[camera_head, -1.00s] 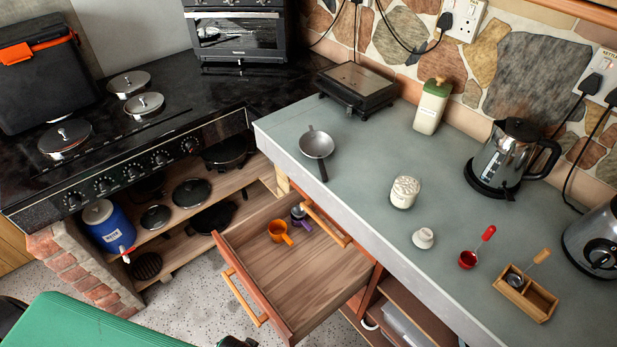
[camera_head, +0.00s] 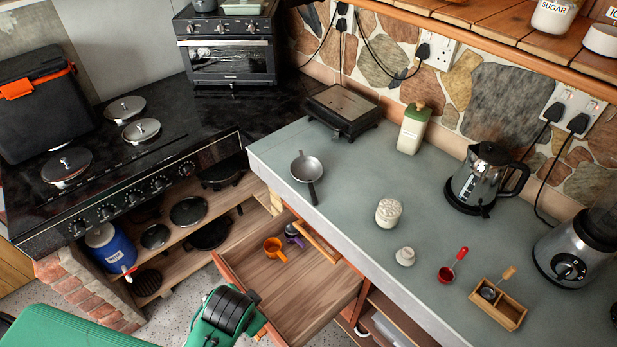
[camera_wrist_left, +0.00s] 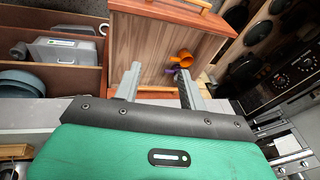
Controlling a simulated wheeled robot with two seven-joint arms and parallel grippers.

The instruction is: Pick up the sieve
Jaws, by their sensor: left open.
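The sieve seems to be the grey round-bowled utensil with a dark handle (camera_head: 306,167) on the left part of the counter in the head view; its mesh is too small to make out. It lies with nothing touching it. My left arm reaches in at the bottom, near the open drawer's front, and its fingers are not clear there. In the left wrist view my left gripper (camera_wrist_left: 160,70) is open and empty, with the drawer beyond its fingers. The sieve does not show in that view. My right gripper is not in view.
The open wooden drawer (camera_head: 292,297) holds an orange cup (camera_head: 273,248) and a purple item (camera_head: 293,232). The grey counter (camera_head: 345,180) also carries a black grill (camera_head: 343,110), a jar (camera_head: 388,212), a kettle (camera_head: 480,178) and a wooden box (camera_head: 498,303). The counter around the sieve is clear.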

